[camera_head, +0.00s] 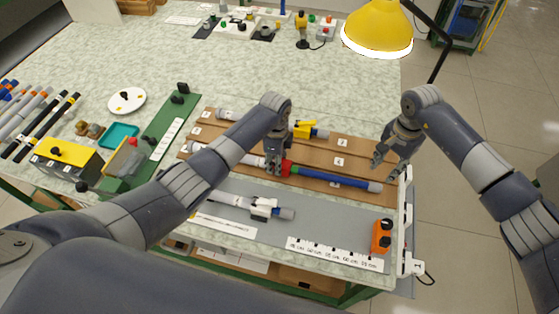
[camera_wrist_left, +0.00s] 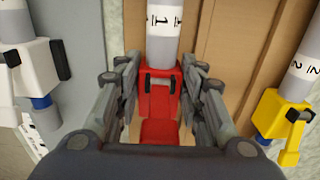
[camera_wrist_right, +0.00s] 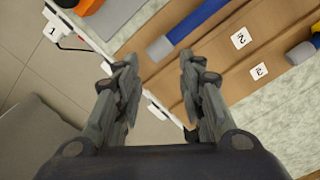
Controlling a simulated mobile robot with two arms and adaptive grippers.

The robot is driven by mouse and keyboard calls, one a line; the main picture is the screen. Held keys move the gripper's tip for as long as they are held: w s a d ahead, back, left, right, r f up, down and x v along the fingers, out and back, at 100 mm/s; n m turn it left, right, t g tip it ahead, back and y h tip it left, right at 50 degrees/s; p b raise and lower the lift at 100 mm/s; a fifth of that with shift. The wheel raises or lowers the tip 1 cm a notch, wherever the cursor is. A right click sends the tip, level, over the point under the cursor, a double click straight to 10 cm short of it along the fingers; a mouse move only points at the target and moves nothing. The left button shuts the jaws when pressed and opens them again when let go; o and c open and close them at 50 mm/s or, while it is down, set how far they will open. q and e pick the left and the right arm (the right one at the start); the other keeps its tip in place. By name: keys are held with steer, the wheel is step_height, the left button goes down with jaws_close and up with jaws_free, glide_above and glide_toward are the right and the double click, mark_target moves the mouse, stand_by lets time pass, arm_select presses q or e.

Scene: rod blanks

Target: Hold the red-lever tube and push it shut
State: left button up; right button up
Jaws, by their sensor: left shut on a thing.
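The red-lever tube (camera_head: 335,179) lies in a groove of the brown board, with a white part at the left, a red lever block and a long blue part with a grey end at the right. My left gripper (camera_head: 277,168) is shut on the red lever block, its fingers on both sides. The left wrist view shows the red block (camera_wrist_left: 160,95) between the fingers (camera_wrist_left: 160,75). My right gripper (camera_head: 384,160) is open and empty above the board's right end, near the tube's grey end. That end (camera_wrist_right: 160,48) shows beyond its fingers (camera_wrist_right: 154,70) in the right wrist view.
A yellow-lever tube (camera_head: 305,131) lies behind, and a white-lever tube (camera_head: 264,208) lies on the grey mat in front. An orange block (camera_head: 381,236) and a ruler strip (camera_head: 335,253) are at the front right. A yellow lamp (camera_head: 377,28) hangs at the back right.

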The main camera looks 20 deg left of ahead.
mark_target(375, 186)
stand_by(0.3)
steer(key=f+m+t, duration=0.1)
steer(key=f+m, duration=0.2)
steer(key=f+m+t, duration=0.1)
steer(key=f+m, duration=0.2)
steer(key=m, duration=0.1)
steer(key=f+m+t, duration=0.1)
steer(key=f+m, duration=0.2)
steer(key=f, duration=0.1)
steer(key=shift+s+m, duration=0.25)
steer(key=shift+m, duration=0.05)
stand_by(0.7)
steer(key=shift+a, duration=0.1)
jaws_close()
